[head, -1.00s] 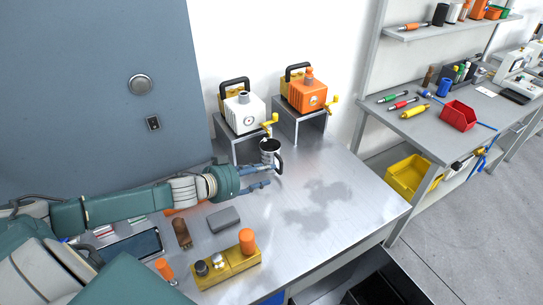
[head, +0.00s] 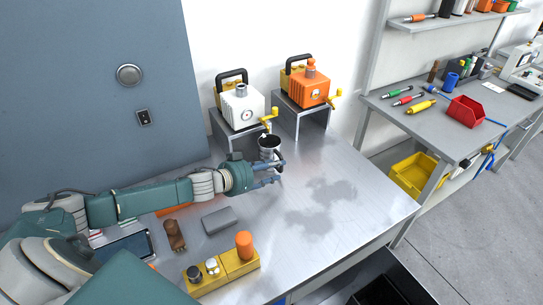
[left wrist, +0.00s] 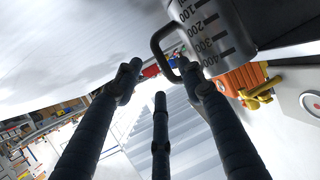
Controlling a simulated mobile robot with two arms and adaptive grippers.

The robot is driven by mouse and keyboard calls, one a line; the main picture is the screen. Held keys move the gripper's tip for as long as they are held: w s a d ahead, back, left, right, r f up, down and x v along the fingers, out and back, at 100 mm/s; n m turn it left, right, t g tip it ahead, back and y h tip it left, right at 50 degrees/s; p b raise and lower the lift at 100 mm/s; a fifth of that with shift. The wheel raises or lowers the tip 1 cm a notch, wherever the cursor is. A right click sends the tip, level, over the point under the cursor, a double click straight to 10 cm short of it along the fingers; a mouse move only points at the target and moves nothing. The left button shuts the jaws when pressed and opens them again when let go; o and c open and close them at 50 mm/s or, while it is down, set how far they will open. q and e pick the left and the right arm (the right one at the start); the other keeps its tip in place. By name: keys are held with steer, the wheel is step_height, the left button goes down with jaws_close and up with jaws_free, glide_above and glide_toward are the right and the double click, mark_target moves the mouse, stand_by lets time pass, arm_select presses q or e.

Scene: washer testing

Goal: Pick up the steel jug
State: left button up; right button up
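The steel jug (head: 268,142) stands on the metal table in front of the white pump's stand, in the head view. In the left wrist view the jug (left wrist: 213,30) is at the upper right, with dark measuring marks and a dark looped handle. My left gripper (head: 281,172) is at the near right side of the jug, its fingers spread and pointing right. My right gripper is out of view.
The white pump (head: 240,107) and orange pump (head: 308,88) stand on metal stands behind. A grey box (head: 220,220), a brown object (head: 174,235) and a yellow block with knobs (head: 238,262) lie nearer. The table's right side is clear.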

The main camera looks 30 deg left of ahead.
mark_target(281, 168)
arm_select(q)
steer(key=shift+f+p+x, duration=0.2)
steer(key=shift+p+x, duration=0.15)
steer(key=shift+x, duration=1.1)
steer(key=shift+f+p+x, duration=0.15)
steer(key=shift+p+x, duration=0.2)
steer(key=shift+x, duration=1.05)
steer(key=shift+s+a, duration=0.15)
steer(key=shift+a, duration=0.05)
jaws_close()
